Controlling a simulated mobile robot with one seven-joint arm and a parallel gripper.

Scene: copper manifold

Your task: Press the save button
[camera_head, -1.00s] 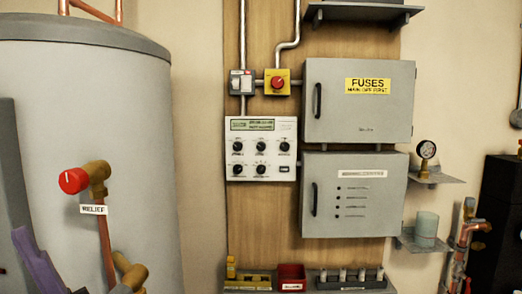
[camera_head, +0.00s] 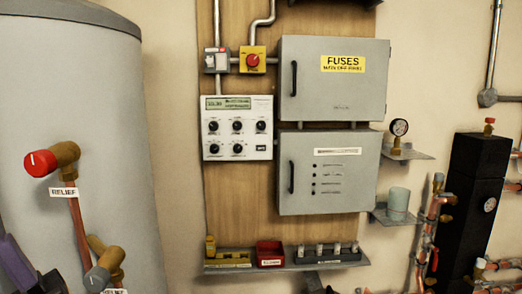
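A white control panel (camera_head: 237,128) with a lit display (camera_head: 239,103) and several black knobs is on the wooden board, left of centre. At its lower right is a small dark rectangular key (camera_head: 261,149). Its marking is too small to read, so I cannot tell whether it is the save button. Nothing covers the panel.
Grey fuse box (camera_head: 333,80) and lower cabinet (camera_head: 328,172) are right of the panel, both shut. A shelf (camera_head: 287,262) with small bins is below. A large grey tank (camera_head: 75,130) with a red relief valve (camera_head: 40,163) is at left.

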